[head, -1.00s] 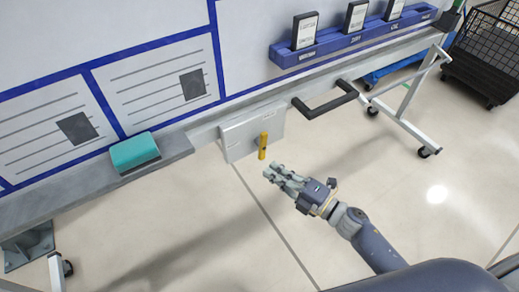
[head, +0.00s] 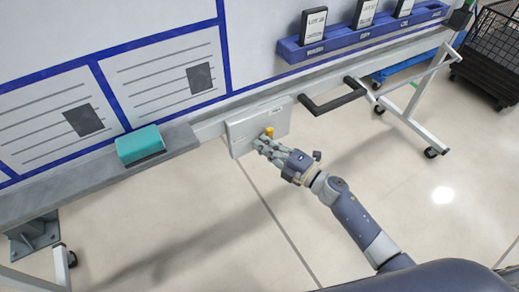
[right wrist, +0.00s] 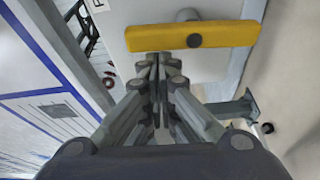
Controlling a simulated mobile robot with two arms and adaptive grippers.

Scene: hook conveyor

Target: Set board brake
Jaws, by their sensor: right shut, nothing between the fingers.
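The brake lever is a yellow bar (head: 269,131) on a pale grey plate (head: 240,130) under the board's lower rail. In the right wrist view the yellow lever (right wrist: 225,36) lies across the top, fixed by a dark pivot on the plate. My right gripper (head: 258,145) is shut and empty, with its fingertips at the lever and hiding its lower part in the head view. In the right wrist view the shut fingertips (right wrist: 155,58) are just below the lever's left end. Whether they touch it I cannot tell. My left gripper is not in view.
The whiteboard (head: 110,25) carries a blue rack (head: 355,37) with dark cards. A teal block (head: 140,145) sits on the ledge at left. A black handle (head: 335,103) sticks out right of the plate. A wheeled board leg (head: 410,122) stands at right. The floor in front is clear.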

